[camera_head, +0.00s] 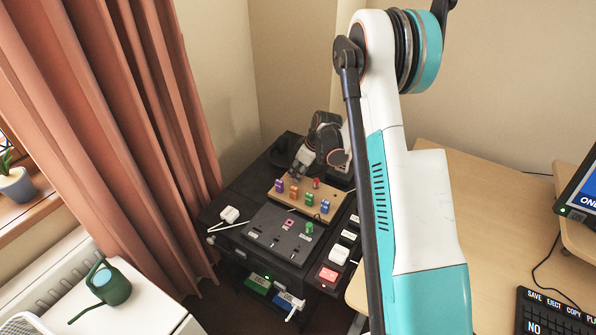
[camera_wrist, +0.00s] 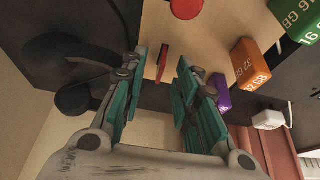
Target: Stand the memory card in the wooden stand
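The wooden stand (camera_head: 296,205) lies on the dark cabinet at the back, and it also shows in the wrist view (camera_wrist: 220,38). It carries a purple card (camera_head: 279,185), an orange card (camera_head: 294,192), a green card (camera_head: 309,199) and a blue card (camera_head: 325,206). In the wrist view the orange card (camera_wrist: 246,62) reads 32 GB and the green one (camera_wrist: 296,18) 16 GB. My gripper (camera_wrist: 160,66) is open above the stand. A thin red piece (camera_wrist: 162,62) shows edge-on between its fingertips, with gaps on both sides. The purple card (camera_wrist: 222,95) is beside the right finger.
A round red knob (camera_wrist: 187,7) is on the wood. In front of the stand is a black panel (camera_head: 262,232) with a pink square and a small green piece. A white plug (camera_head: 229,214) lies left. A desk (camera_head: 490,190) with screen and keyboard is at right.

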